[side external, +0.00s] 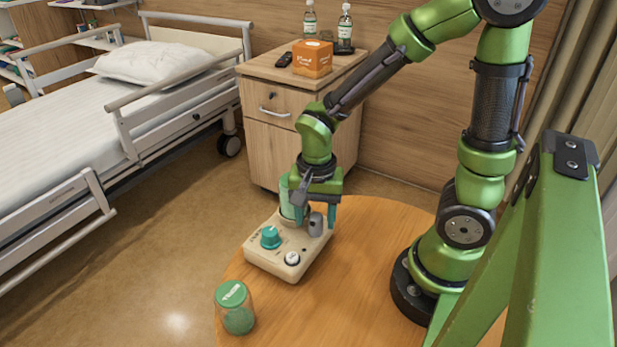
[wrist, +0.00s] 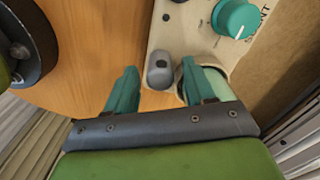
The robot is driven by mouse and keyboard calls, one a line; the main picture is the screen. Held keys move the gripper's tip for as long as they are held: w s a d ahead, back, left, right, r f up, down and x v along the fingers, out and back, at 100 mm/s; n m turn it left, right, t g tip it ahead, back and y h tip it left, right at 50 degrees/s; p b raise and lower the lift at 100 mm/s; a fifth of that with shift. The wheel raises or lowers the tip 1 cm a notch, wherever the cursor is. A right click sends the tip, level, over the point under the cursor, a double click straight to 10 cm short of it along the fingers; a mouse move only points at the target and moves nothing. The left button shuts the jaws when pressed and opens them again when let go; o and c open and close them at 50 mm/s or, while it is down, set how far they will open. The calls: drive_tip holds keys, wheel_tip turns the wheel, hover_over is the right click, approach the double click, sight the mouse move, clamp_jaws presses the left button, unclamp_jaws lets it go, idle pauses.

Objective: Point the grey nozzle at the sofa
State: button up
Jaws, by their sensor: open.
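The grey nozzle (side external: 316,224) stands on a cream box-shaped device (side external: 262,262) on the round wooden table. It also shows in the wrist view (wrist: 160,70), as a short rounded stub with a dark spot on top. My gripper (side external: 314,217) is directly over the device, pointing down, with teal fingers. In the wrist view, my gripper (wrist: 158,66) is open, with the nozzle in the gap between the fingertips. I cannot tell whether either finger touches it. No sofa shows in either view.
The device also carries a teal knob (side external: 271,237), a white knob (side external: 292,258) and a translucent green container (side external: 288,198) close to my fingers. A green-lidded jar (side external: 235,308) stands at the table's front left. A bed (side external: 70,110) and bedside cabinet (side external: 275,100) stand behind.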

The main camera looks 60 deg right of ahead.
sight(316, 220)
drive_tip(key=n, duration=1)
drive_tip(key=shift+n, duration=0.3)
wheel_tip(316, 220, up, 17)
drive_tip(key=s+m+t+y, duration=0.1)
drive_tip(key=t+y, duration=0.1)
drive_tip(key=t, duration=0.5)
drive_tip(key=shift+s+a, duration=0.35)
drive_tip(key=shift+a, duration=0.05)
